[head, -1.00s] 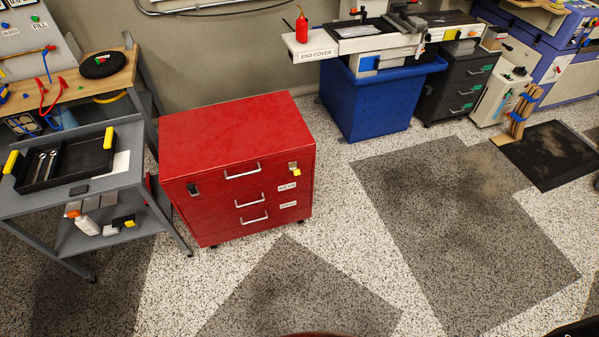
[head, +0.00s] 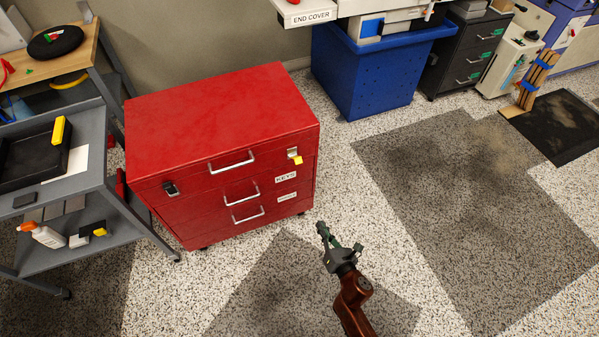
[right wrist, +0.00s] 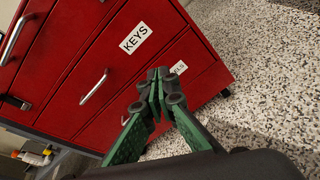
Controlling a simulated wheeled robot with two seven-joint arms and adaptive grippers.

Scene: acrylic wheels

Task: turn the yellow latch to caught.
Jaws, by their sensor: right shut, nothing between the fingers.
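A red drawer cabinet (head: 220,130) stands on the floor left of centre in the head view. The yellow latch (head: 297,160) is a small tab below a metal plate at the upper right of its front. The right wrist view shows the cabinet front (right wrist: 70,75) with the KEYS label, but I do not see the yellow latch there. My right gripper (head: 322,230) is in front of the cabinet, lower than the latch and apart from it. Its green fingers (right wrist: 158,88) are shut and empty in the right wrist view. My left gripper is not in view.
A grey cart (head: 90,165) with a black tray stands close to the cabinet's left side. A blue bin (head: 365,75) stands behind it to the right. The speckled floor with dark mats (head: 470,190) is clear to the right.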

